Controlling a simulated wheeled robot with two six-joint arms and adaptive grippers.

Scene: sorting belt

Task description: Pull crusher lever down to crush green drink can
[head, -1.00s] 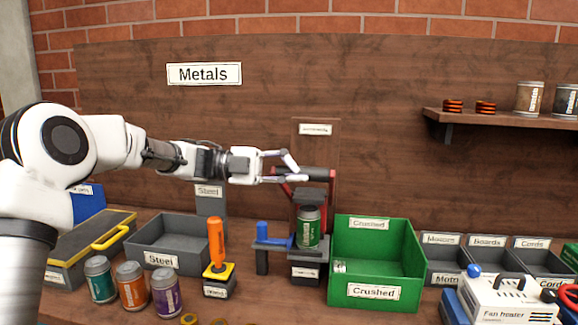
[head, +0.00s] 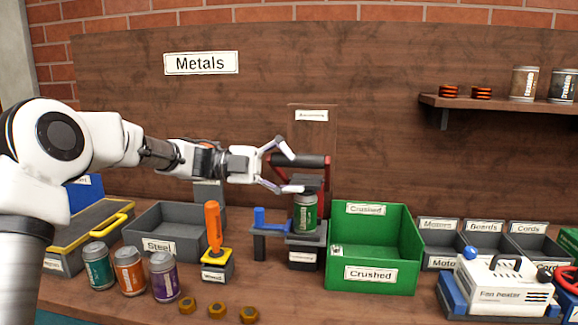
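The green drink can (head: 305,214) stands upright in the crusher (head: 306,240), under its dark press block (head: 309,183). The can looks uncrushed. The crusher lever has red side arms (head: 327,184) and a dark crossbar handle (head: 310,161), which is raised above the can. My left gripper (head: 294,172) is at the left part of the handle with its fingers spread, one near the top of the bar and one below it. I cannot tell whether they touch it. My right gripper is not in view.
A green Crushed bin (head: 400,245) stands right of the crusher. A blue part (head: 262,218) and an orange-handled tool (head: 213,226) are to its left, beside a grey Steel bin (head: 160,245).

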